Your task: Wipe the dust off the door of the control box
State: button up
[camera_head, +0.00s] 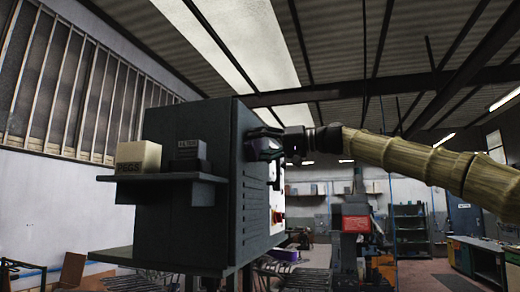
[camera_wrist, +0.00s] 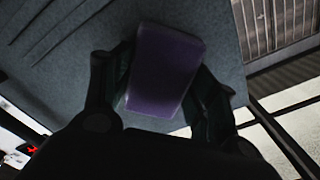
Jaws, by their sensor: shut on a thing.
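The control box (camera_head: 185,222) is a dark grey cabinet left of centre in the head view, with louvre slots on its narrow right face. My gripper (camera_head: 265,145) is at the upper part of that face. In the wrist view my gripper (camera_wrist: 163,82) is shut on a purple block (camera_wrist: 165,70), one finger on each side. Behind the block is a grey panel (camera_wrist: 60,60) with slanted slots at upper left. I cannot tell whether the block touches the panel.
A shelf (camera_head: 160,178) on the box's near side carries a cream PEGS box (camera_head: 138,157) and a dark labelled box (camera_head: 191,155). A red and grey machine (camera_head: 356,222) stands behind to the right. Red and yellow controls (camera_head: 278,216) show on the box's right edge.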

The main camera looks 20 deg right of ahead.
aim_at(255, 141)
jog(key=shift+s+a, duration=0.15)
jog(key=shift+s+a+f+b, duration=0.1)
jog(key=shift+s+a+b, duration=0.35)
jog(key=shift+s+b, duration=0.25)
jog(key=shift+s+a+b, duration=0.35)
jog(key=shift+s+a, duration=0.15)
jog(key=shift+s, duration=0.25)
